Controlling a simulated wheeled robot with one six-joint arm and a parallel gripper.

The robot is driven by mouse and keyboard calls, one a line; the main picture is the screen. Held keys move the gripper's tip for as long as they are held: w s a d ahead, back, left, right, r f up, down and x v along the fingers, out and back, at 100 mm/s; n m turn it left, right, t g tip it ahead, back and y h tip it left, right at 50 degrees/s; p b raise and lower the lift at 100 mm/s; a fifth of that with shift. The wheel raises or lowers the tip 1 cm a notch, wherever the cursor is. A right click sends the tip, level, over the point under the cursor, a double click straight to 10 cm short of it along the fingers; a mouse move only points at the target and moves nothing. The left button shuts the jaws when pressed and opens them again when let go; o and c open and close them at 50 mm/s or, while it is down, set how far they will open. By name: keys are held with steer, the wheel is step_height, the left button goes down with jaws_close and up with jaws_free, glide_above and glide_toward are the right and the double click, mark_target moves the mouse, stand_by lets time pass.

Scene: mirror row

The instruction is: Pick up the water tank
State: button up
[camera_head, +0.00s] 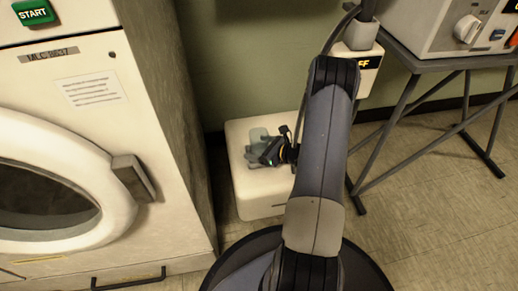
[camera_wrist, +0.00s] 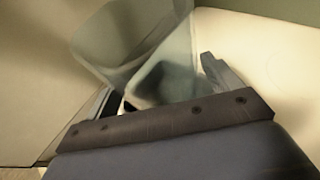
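The water tank (camera_head: 257,136) looks like a translucent grey-green vessel on top of a white box-shaped unit. My gripper (camera_head: 268,154) reaches in from the right and is right at the tank. In the wrist view the tank (camera_wrist: 150,55) shows as a clear, flaring shape between the two spread fingers of my gripper (camera_wrist: 160,90). The fingers stand wide apart, with the right finger close beside the tank's wall. I see no clear grip on it. The tank's lower part is partly hidden by the gripper body.
The white unit (camera_head: 260,202) stands on the tiled floor against the green wall. A large washer (camera_head: 100,130) with a round door is close on its left. A metal-legged table (camera_head: 440,68) with a white appliance (camera_head: 455,25) is on the right.

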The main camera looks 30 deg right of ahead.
steer(key=c, duration=1)
steer(key=shift+o, duration=0.2)
